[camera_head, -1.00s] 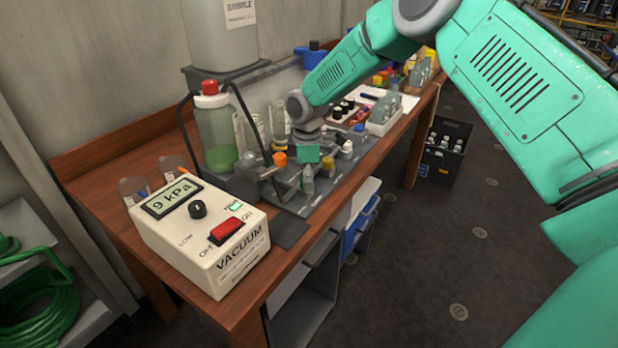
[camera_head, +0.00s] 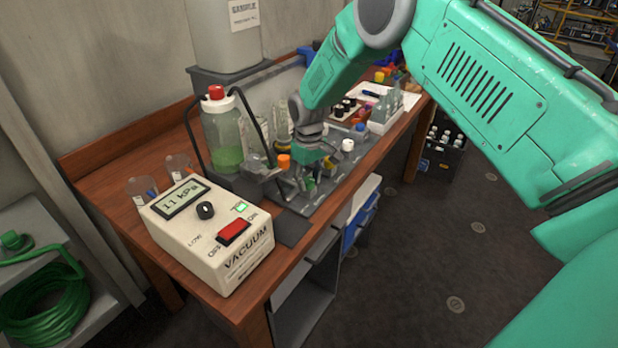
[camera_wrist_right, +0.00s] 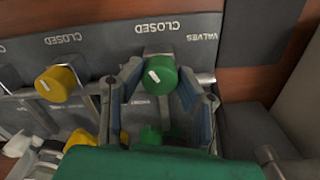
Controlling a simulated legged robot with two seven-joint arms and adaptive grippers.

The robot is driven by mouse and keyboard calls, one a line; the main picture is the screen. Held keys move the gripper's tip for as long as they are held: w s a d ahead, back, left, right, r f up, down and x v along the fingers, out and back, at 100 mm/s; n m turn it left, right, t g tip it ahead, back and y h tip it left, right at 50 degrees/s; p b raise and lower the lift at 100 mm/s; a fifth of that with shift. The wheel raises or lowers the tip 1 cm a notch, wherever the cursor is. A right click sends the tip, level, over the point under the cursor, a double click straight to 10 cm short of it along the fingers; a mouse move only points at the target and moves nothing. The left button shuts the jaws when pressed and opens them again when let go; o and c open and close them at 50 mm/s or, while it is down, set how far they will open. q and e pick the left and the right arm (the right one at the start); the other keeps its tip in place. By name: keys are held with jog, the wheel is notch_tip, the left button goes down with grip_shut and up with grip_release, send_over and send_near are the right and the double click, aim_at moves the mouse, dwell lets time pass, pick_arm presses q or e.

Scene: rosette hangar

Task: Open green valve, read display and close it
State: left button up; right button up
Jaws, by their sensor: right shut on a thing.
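My right gripper (camera_head: 311,180) reaches down to the valve panel on the bench. In the right wrist view its two fingers (camera_wrist_right: 163,80) are shut on the round green valve knob (camera_wrist_right: 154,76), one finger on each side. The knob has a white pointer mark. A label reading CLOSED, upside down, stands beside it. In the head view the gripper mostly hides the green valve. The display (camera_head: 181,199) on the white vacuum box reads 11 kPa. My left gripper is not in view.
A yellow valve knob (camera_wrist_right: 58,82) sits beside the green one. The vacuum box (camera_head: 222,262) has a red switch (camera_head: 232,232) and black knob (camera_head: 205,210). A jar with green liquid (camera_head: 225,140) stands behind the panel. Bottles and a white tray (camera_head: 385,124) stand farther along the bench.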

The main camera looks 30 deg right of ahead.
jog(key=m, duration=0.5)
jog(key=shift+w+r+p, duration=0.25)
jog(key=shift+w+p, duration=0.05)
grip_shut()
grip_release()
jog(key=shift+m, duration=0.3)
grip_shut()
jog(key=o, duration=0.9)
grip_release()
jog(key=shift+o, duration=1.1)
jog(key=shift+f, duration=0.2)
jog(key=shift+s, duration=0.1)
